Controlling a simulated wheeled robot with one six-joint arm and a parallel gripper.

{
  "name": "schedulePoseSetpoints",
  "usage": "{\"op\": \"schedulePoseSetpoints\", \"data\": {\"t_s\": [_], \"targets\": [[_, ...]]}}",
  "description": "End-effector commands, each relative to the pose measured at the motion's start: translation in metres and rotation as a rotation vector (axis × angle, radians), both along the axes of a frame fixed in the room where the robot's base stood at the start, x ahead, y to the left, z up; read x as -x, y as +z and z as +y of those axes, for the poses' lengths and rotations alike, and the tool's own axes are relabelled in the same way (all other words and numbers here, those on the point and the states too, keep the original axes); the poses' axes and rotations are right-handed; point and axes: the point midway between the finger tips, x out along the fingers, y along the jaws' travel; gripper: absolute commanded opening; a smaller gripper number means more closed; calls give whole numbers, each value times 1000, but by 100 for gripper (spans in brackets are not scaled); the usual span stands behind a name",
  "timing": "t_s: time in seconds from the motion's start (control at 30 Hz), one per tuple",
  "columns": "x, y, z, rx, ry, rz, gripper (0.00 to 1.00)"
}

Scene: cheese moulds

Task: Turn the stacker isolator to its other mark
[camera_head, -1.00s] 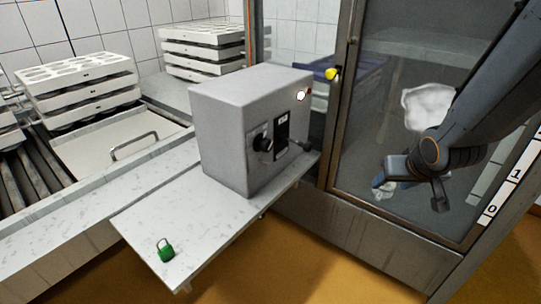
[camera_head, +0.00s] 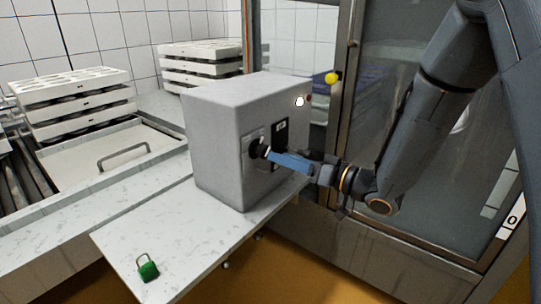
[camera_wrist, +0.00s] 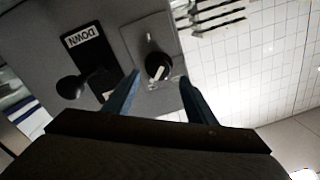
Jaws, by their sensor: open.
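The stacker isolator is a black rotary knob (camera_wrist: 158,67) with a pale pointer bar, on a light plate (camera_wrist: 140,42) on the grey control box (camera_head: 215,140). In the head view the knob (camera_head: 254,148) shows on the box's front face, just beyond my fingertips. My gripper (camera_head: 272,155) is open, its blue fingers reaching toward the knob. In the wrist view my gripper's two fingertips (camera_wrist: 160,80) stand on either side of the knob with gaps. I cannot tell whether they touch it. The marks on the plate are too small to read.
A black lever knob (camera_wrist: 70,87) and a label reading DOWN (camera_wrist: 87,43) sit beside the isolator. A green padlock (camera_head: 148,268) lies on the metal shelf (camera_head: 190,235). A glass door (camera_head: 395,110) stands right. White mould stacks (camera_head: 75,100) are behind left.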

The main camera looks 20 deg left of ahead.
Motion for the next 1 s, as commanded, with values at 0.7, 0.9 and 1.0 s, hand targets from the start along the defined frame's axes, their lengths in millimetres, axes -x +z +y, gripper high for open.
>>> {"op": "schedulePoseSetpoints", "data": {"t_s": [0.7,0.9,1.0], "targets": [[-18,0,48,2,-2,0,51],[-18,0,48,2,-2,0,17],[-18,0,48,2,-2,0,10]]}}
